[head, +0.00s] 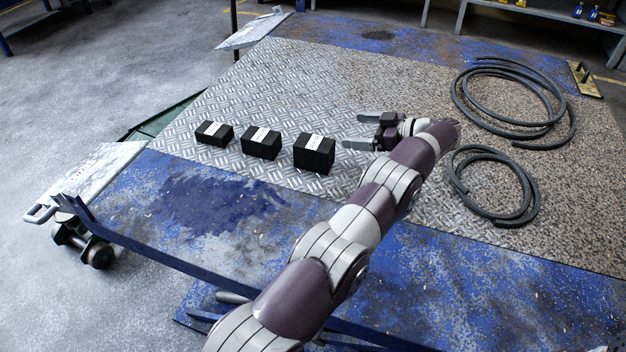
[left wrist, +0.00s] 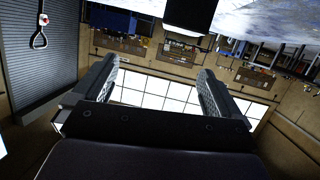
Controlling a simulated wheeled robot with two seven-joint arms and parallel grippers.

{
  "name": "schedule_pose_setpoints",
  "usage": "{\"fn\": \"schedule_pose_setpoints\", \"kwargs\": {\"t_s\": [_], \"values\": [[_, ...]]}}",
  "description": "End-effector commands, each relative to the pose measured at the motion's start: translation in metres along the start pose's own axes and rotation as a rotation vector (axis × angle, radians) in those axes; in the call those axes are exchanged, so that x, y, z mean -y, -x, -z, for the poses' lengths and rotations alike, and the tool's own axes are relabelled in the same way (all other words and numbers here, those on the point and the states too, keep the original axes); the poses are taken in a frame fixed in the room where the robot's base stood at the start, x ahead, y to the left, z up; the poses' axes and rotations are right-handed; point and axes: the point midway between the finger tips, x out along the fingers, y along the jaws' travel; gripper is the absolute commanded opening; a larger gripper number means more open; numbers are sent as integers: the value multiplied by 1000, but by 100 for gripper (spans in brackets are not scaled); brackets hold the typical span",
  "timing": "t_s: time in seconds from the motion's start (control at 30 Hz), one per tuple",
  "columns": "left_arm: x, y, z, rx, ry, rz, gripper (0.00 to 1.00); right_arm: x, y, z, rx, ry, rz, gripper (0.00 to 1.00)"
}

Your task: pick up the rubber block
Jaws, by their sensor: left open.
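Three black rubber blocks with white labels stand in a row on the metal plate in the head view: a left one (head: 214,133), a middle one (head: 262,143) and a right one (head: 314,153), which looks the largest. My left gripper (head: 355,130) is open and empty, just right of the right block, its fingers pointing left towards it. In the left wrist view the two fingers (left wrist: 155,88) are spread apart with nothing between them. A black block (left wrist: 190,14) shows at the top edge there, cut off. My right gripper is not in view.
Two coils of dark hose, a large one (head: 512,100) and a smaller one (head: 492,185), lie right of my arm. A yellowish tool (head: 584,79) lies at the far right. The tread plate (head: 300,85) behind the blocks is clear. A wheeled jack (head: 85,240) stands at left.

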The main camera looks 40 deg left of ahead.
Motion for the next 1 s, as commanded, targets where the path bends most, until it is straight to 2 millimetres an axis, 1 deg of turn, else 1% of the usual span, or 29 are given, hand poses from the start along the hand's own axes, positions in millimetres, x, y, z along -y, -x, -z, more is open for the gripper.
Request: {"fn": "schedule_pose_setpoints", "kwargs": {"t_s": [0.03, 0.1, 0.17, 0.33, 0.53, 0.7, 0.83, 1.0], "values": [[10, -4, -19, 23, -11, 52, 99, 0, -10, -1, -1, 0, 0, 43], [19, -10, -27, 44, -29, 102, 99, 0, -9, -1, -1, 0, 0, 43], [23, -21, -27, 51, -34, 118, 99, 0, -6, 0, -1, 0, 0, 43], [28, -60, -29, 51, -34, 118, 99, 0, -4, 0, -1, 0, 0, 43], [31, -86, -30, 51, -32, 115, 99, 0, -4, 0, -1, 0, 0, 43], [34, -118, -31, 50, -32, 115, 99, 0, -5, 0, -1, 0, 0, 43], [35, -129, -31, 50, -31, 112, 99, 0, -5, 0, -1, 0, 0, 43], [35, -129, -31, 50, -31, 111, 99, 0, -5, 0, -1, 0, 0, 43]]}}
